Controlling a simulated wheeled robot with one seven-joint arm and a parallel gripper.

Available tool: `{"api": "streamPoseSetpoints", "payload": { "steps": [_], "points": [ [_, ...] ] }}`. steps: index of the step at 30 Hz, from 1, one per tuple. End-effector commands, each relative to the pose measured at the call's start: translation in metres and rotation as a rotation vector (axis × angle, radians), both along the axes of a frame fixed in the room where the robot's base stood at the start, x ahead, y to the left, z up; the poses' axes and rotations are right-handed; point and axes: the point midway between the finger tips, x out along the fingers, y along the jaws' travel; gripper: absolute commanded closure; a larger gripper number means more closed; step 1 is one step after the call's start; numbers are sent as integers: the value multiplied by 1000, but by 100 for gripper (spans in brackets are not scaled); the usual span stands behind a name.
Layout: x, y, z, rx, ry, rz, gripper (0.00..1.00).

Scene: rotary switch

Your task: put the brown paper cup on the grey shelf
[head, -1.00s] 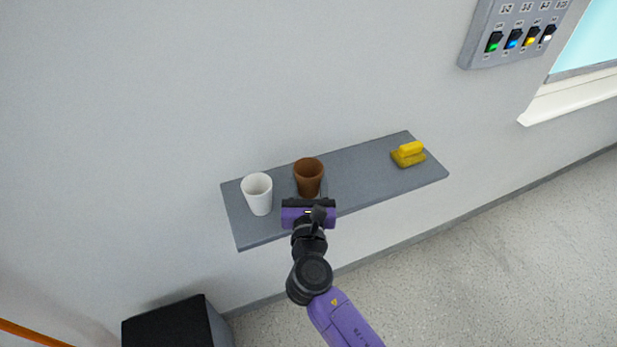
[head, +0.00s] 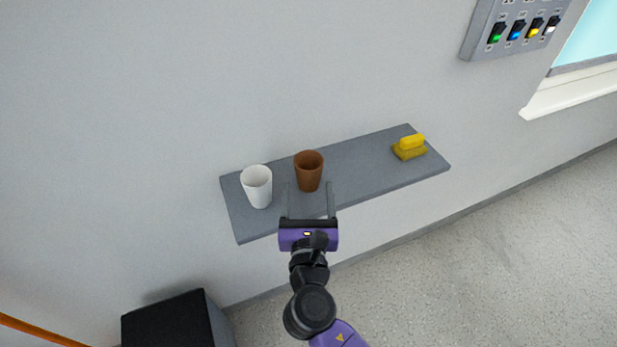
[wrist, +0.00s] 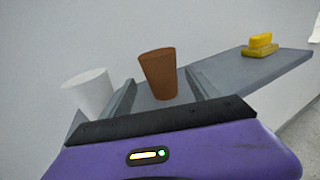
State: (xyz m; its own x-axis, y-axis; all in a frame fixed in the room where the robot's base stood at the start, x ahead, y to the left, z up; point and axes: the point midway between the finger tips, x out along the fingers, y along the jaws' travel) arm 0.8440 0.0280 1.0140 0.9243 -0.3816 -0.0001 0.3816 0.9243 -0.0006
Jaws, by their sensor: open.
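The brown paper cup (head: 308,172) stands upright on the grey shelf (head: 365,165), left of the shelf's middle. It also shows in the wrist view (wrist: 160,74), beyond and between my fingers. My gripper (head: 310,188) is open and empty, with its two fingers pointing at the shelf. The fingertips are near the front of the cup, and the cup is not held. In the wrist view the fingers (wrist: 158,92) are spread wide, with a gap around the cup's lower part.
A white cup (head: 257,188) stands on the shelf just left of the brown cup. A yellow block-like object (head: 409,148) lies at the right end. A switch panel (head: 515,30) is on the wall, upper right. A black box (head: 165,325) stands below left. The shelf between brown cup and yellow object is clear.

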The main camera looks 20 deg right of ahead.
Motion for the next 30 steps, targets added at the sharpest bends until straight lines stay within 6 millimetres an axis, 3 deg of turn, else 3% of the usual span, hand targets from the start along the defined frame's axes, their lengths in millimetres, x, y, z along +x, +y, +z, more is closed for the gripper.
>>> {"api": "streamPoseSetpoints", "payload": {
  "steps": [3,9,21,26,30],
  "points": [
    [-21,9,-2,1,1,1,30],
    [-43,18,-1,0,0,1,30],
    [-51,19,-3,16,3,3,30],
    [-77,12,-39,229,28,48,30],
    [-129,6,-84,642,52,85,30]
  ]
}}
